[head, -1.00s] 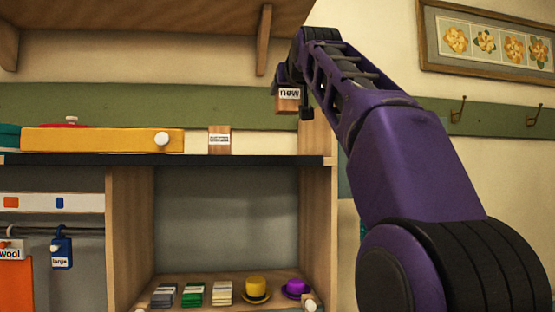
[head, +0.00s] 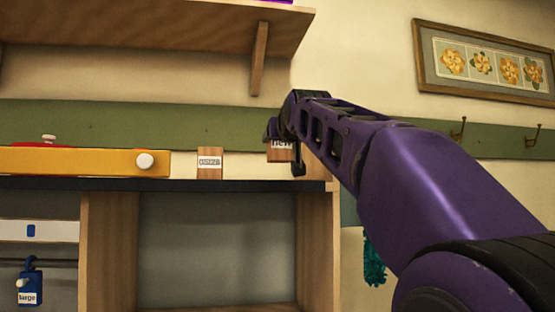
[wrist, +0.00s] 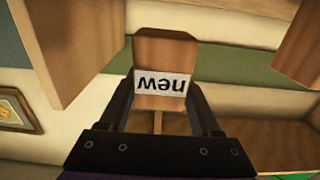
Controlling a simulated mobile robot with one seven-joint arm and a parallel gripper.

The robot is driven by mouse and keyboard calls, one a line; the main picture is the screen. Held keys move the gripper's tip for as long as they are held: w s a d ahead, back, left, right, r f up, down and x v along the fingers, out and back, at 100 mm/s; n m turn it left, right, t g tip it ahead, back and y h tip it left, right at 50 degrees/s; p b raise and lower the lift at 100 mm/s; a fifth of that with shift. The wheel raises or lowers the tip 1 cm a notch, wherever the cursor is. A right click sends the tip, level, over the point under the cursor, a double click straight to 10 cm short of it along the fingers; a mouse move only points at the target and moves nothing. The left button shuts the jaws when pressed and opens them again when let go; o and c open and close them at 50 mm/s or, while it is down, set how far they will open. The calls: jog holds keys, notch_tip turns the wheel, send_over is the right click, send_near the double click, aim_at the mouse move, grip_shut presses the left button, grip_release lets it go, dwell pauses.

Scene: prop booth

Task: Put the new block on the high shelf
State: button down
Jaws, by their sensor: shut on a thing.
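The new block (head: 281,153), a small wooden block with a white "new" label, is in my gripper (head: 283,135) in the head view. It is above the right end of the dark-edged counter and below the level of the high shelf. In the wrist view, the new block (wrist: 165,50) sits between the two fingers of my gripper (wrist: 165,92), its label upside down. The fingers are shut on it. The high shelf (head: 150,35) is a wooden board at the upper left of the head view, showing its underside; most of its top is hidden.
Another labelled wooden block (head: 209,163) stands on the counter, left of my gripper. A yellow box (head: 80,162) with a white knob is farther left. A bracket (head: 259,60) hangs under the shelf's right end. A framed picture (head: 482,52) and hooks are on the right wall.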

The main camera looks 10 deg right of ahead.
aim_at(282, 157)
jog(key=shift+f, duration=2.25)
jog(key=shift+f+b, duration=0.1)
jog(key=shift+b, duration=0.25)
jog(key=shift+c, duration=0.5)
grip_release()
